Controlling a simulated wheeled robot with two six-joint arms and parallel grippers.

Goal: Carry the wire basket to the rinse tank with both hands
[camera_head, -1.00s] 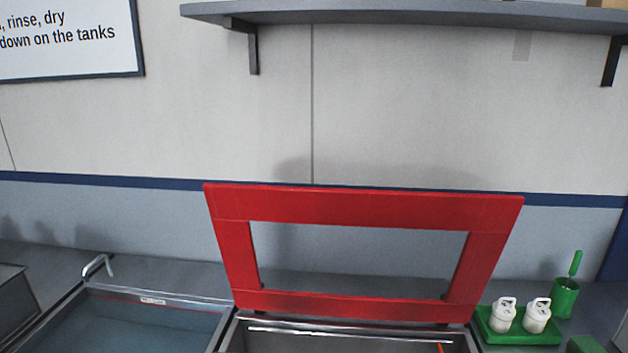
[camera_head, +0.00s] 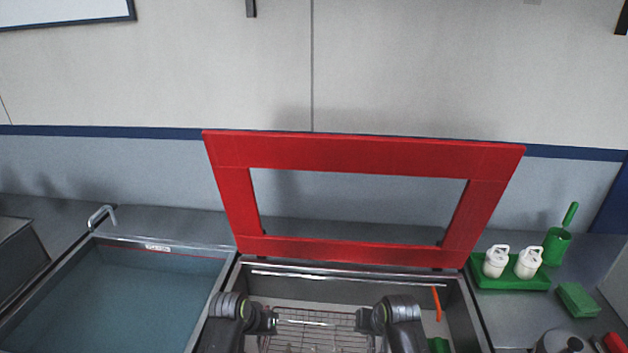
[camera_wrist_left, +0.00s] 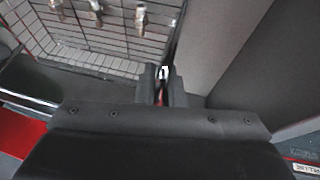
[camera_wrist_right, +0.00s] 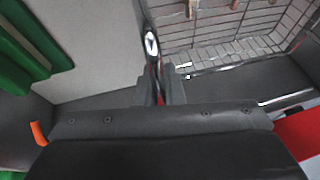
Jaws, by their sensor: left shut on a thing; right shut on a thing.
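The wire basket (camera_head: 318,338) is in the steel tank with the raised red lid; metal parts lie in it. My left gripper (camera_head: 272,322) is shut at the basket's left side. In the left wrist view the fingers (camera_wrist_left: 163,88) close on its rim, with the mesh (camera_wrist_left: 105,42) beside them. My right gripper (camera_head: 364,320) is shut at the basket's right side; in the right wrist view its fingers (camera_wrist_right: 160,88) close on the rim beside the mesh (camera_wrist_right: 225,35). The rinse tank (camera_head: 225,252), filled with bluish liquid, appears to be the one on the left.
The red lid frame (camera_head: 350,148) stands open behind the basket's tank. A steel wall (camera_head: 222,290) separates the two tanks. An orange item (camera_head: 437,303) is at the right inside. A green tray (camera_head: 510,282) with white bottles and a green sponge (camera_head: 577,298) are at the right.

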